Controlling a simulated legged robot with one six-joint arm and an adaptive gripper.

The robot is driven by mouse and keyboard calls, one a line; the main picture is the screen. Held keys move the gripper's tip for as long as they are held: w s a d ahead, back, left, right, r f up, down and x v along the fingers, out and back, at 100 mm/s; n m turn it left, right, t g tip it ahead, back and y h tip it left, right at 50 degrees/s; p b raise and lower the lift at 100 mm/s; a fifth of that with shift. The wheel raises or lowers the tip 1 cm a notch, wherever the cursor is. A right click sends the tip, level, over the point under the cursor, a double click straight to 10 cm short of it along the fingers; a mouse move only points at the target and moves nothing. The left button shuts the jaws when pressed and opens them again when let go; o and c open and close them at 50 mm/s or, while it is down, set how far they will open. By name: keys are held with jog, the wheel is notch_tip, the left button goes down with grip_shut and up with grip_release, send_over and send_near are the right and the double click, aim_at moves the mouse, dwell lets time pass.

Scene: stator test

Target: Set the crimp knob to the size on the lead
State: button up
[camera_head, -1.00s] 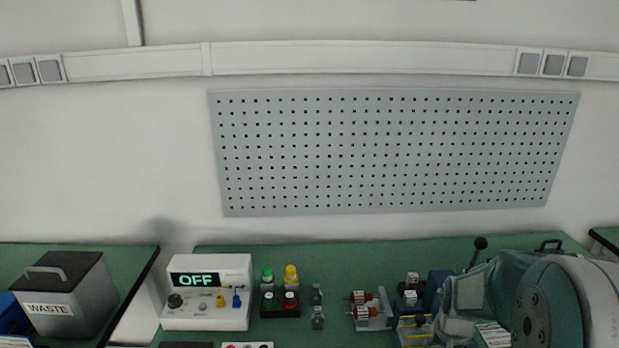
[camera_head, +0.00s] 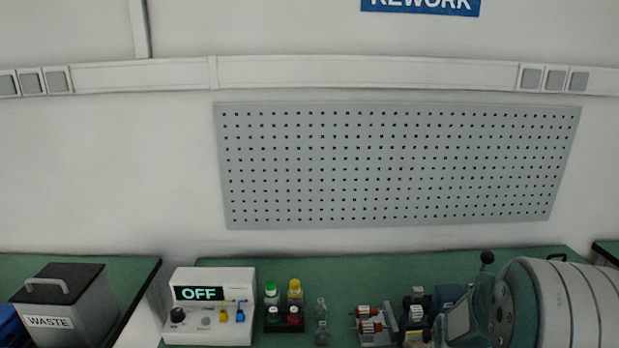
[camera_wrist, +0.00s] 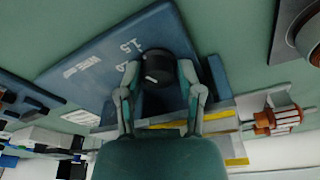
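The crimp knob, a black round cap with a small white mark, (camera_wrist: 157,67) stands on a dark blue block (camera_wrist: 100,62) in the wrist view. White print on the block reads "WIRE", "1.5" and what looks like "1.0". My gripper (camera_wrist: 158,72) has one finger on each side of the knob, with the tips close to it. Whether they touch it I cannot tell. In the head view the block is partly cut off or hidden near my arm (camera_head: 457,318). I cannot make out a lead with a readable size.
An orange and white wound part (camera_wrist: 276,121) lies right of the knob; two such parts (camera_head: 368,312) show in the head view. A tester reading "OFF" (camera_head: 212,294), coloured bottles (camera_head: 294,291) and a waste bin (camera_head: 62,300) are left. A pegboard (camera_head: 395,165) covers the wall.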

jog(key=shift+a, duration=0.1)
jog(key=shift+c, duration=0.5)
jog(key=shift+s, duration=0.1)
jog(key=shift+c, duration=0.2)
jog(key=n+y, duration=0.1)
jog(key=n, duration=0.4)
jog(key=shift+s+f, duration=0.1)
jog(key=n, duration=0.5)
jog(key=shift+y, duration=0.3)
jog(key=o, duration=0.8)
